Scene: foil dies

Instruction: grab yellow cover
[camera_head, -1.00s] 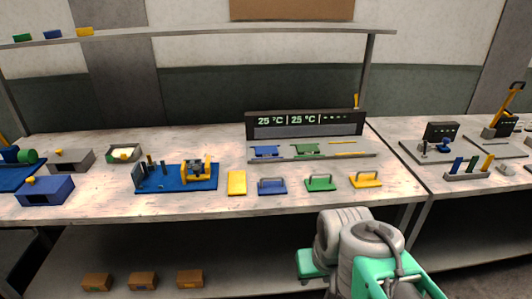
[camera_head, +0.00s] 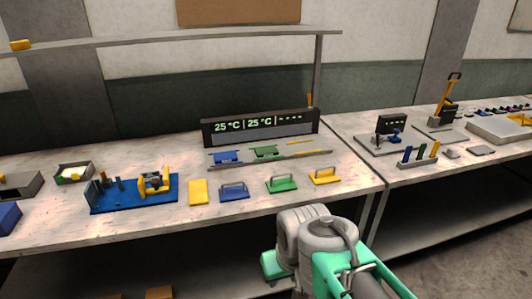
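A yellow plate with a grey handle (camera_head: 325,177) lies near the front of the bench, at the right end of a row. A flat yellow block without a handle (camera_head: 198,192) lies at the row's left end. I cannot tell from the picture alone which of these is called the cover. A blue handled plate (camera_head: 234,192) and a green handled plate (camera_head: 281,184) lie between them. My arm's grey and teal links show at the bottom, in front of the bench. My gripper's fingers are not visible.
A blue base with a yellow fixture (camera_head: 134,194) stands left of the row. A dark temperature display (camera_head: 261,127) stands behind it, with a flat tray (camera_head: 270,159) before it. A second bench with a tool rack (camera_head: 417,163) is at right. An overhead shelf (camera_head: 180,38) spans the back.

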